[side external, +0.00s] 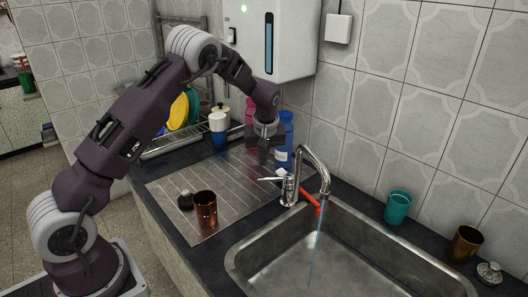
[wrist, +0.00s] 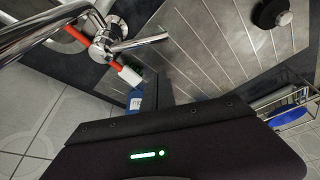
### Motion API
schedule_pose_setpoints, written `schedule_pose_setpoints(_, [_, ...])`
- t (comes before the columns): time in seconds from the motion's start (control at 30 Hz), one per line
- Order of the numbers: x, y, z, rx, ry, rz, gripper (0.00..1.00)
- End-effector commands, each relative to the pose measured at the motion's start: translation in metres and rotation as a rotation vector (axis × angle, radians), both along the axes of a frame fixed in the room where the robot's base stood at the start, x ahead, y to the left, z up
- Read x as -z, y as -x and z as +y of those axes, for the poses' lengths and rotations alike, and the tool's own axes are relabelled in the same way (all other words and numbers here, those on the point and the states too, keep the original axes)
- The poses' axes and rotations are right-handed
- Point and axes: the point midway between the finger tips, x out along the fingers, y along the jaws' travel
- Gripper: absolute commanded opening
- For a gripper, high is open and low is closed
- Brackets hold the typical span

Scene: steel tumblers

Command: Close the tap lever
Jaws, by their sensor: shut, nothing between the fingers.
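The chrome tap (side external: 290,188) stands at the sink's back left corner, with a thin stream of water (side external: 317,235) falling from its spout. Its lever (side external: 270,179) points left, over the drainboard side. In the wrist view the lever (wrist: 143,42) sticks out to the right from the tap body (wrist: 108,38). My gripper (side external: 264,158) is shut and empty, above and slightly left of the lever, apparently apart from it. In the wrist view its dark finger (wrist: 162,88) shows below the lever; the gripper body hides the area beneath.
A red-handled brush (side external: 311,201) lies behind the tap. A blue bottle (side external: 285,137) stands close behind my gripper. A copper tumbler (side external: 206,211) and a dark round object (side external: 185,200) are on the drainboard (side external: 160,188). A teal cup (side external: 398,206) stands behind the sink (side external: 237,266).

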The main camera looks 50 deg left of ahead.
Motion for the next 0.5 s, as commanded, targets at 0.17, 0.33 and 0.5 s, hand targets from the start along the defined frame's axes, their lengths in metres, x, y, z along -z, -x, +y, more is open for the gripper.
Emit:
schedule_pose_setpoints(0.17, [0.037,-0.005,0.01,-0.001,0.001,0.003,0.0])
schedule_pose_setpoints(0.33, [0.028,0.01,-0.016,0.003,0.001,0.001,0.0])
schedule_pose_setpoints(0.5, [0.026,0.015,-0.024,0.002,0.001,-0.001,0.0])
